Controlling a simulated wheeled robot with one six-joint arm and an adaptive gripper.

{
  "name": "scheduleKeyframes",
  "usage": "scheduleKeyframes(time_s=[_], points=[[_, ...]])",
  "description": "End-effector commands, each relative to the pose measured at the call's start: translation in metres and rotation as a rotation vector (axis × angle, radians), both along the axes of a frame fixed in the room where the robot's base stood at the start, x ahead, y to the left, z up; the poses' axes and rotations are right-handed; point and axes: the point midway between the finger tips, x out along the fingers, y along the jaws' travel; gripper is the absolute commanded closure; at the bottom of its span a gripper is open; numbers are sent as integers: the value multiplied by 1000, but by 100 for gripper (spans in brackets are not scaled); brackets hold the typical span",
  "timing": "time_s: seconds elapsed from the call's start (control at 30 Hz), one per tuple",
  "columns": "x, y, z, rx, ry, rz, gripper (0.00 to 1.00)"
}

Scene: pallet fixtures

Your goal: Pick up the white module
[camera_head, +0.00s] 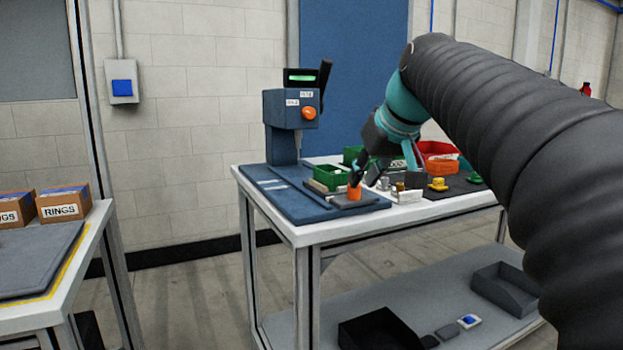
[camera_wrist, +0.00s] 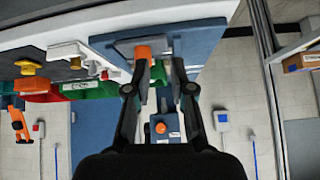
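A small white piece with a blue top (camera_head: 469,321) lies on the lower shelf. I cannot tell which is the white module.
A blue press (camera_head: 291,122) with an orange knob stands at the table's back left. A green bin (camera_head: 328,176) and red bin (camera_head: 438,152) stand behind the fixtures. Yellow and green pieces sit at right. Black trays (camera_head: 372,330) are on the lower shelf.

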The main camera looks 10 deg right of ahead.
Motion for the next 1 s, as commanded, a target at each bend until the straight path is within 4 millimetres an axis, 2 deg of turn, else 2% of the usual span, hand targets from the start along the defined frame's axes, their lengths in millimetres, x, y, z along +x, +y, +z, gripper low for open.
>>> scheduleKeyframes(time_s=[0.03, 0.2, 0.3, 0.43, 0.57, 0.8, 1.0], points=[[16, -4, 14, -1, -15, 15, 77], [51, -13, 50, -8, -66, 77, 77], [63, -16, 63, -13, -88, 103, 77], [71, -18, 70, -18, -104, 123, 77], [79, -16, 64, -18, -107, 129, 77], [107, -5, 33, -18, -105, 129, 77], [124, 1, 16, -19, -108, 128, 77]])
